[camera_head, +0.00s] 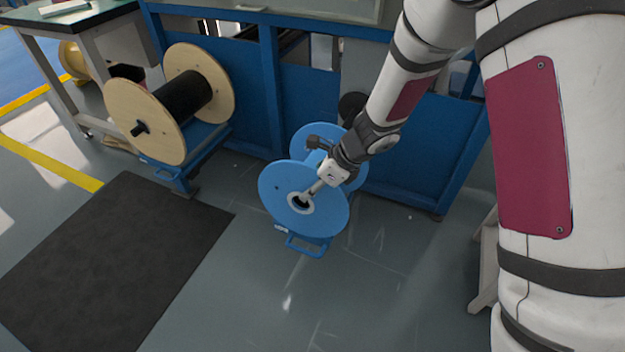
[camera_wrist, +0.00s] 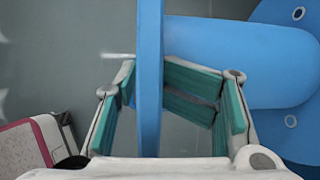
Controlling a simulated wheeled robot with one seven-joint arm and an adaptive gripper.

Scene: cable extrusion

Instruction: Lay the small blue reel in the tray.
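The small blue reel (camera_head: 285,190) stands upright on the floor side of the blue bench, its near flange facing me and its far flange behind it. A blue tray-like frame with a handle (camera_head: 306,246) shows under it; whether the reel touches this frame is hidden. My gripper (camera_head: 318,186) is at the near flange's upper right edge, one finger lying across its face. In the wrist view my gripper (camera_wrist: 150,75) has a teal-padded finger on each side of the flange (camera_wrist: 150,30), seen edge-on. The fingertips bend inward and appear to meet it.
A large wooden reel (camera_head: 147,120) with black winding sits on a blue stand at the left. The blue bench (camera_head: 420,160) stands close behind the blue reel. A dark mat (camera_head: 110,260) lies at the lower left. The grey floor in front is clear.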

